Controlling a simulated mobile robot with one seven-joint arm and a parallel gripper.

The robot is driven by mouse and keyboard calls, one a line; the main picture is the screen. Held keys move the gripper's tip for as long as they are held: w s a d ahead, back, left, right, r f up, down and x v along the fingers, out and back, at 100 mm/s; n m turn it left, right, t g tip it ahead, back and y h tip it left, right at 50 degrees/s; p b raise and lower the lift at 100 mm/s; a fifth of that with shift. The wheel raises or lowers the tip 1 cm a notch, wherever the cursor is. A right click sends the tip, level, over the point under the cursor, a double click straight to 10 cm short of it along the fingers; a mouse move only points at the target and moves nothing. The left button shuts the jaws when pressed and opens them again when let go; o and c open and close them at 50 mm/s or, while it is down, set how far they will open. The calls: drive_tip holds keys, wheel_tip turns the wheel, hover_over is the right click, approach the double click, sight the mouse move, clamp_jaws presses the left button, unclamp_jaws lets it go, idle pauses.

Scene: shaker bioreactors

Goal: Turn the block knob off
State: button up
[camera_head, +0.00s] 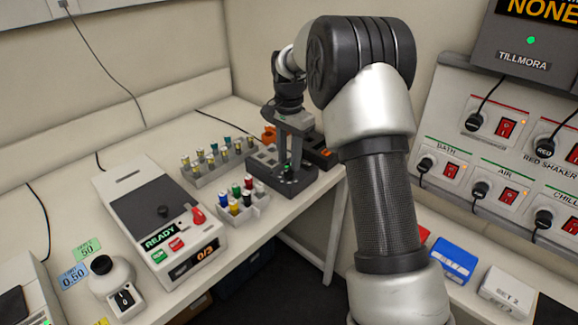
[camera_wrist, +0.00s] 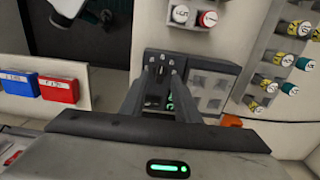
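The block unit (camera_head: 262,172) is a dark grey device on the back bench, with a grey block at its left and a dark control panel at its right. It also shows in the wrist view (camera_wrist: 208,90), where a small green light glows on its panel. My gripper (camera_head: 289,172) points down over this panel. In the wrist view my gripper (camera_wrist: 164,72) has its two fingers apart, with the panel visible between them. I cannot make out the knob or its setting, as the fingers cover that part. I cannot tell whether the fingertips touch the panel.
A vial rack (camera_head: 218,165) and a rack of coloured-cap tubes (camera_head: 241,207) stand left of the block unit. A white device (camera_head: 160,215) with a red knob reads READY. Switch panels (camera_head: 500,150) line the right wall. Blue and white boxes (camera_head: 452,260) lie below them.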

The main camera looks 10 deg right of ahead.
sight(289, 173)
drive_tip(key=shift+f, duration=1.3)
clamp_jaws()
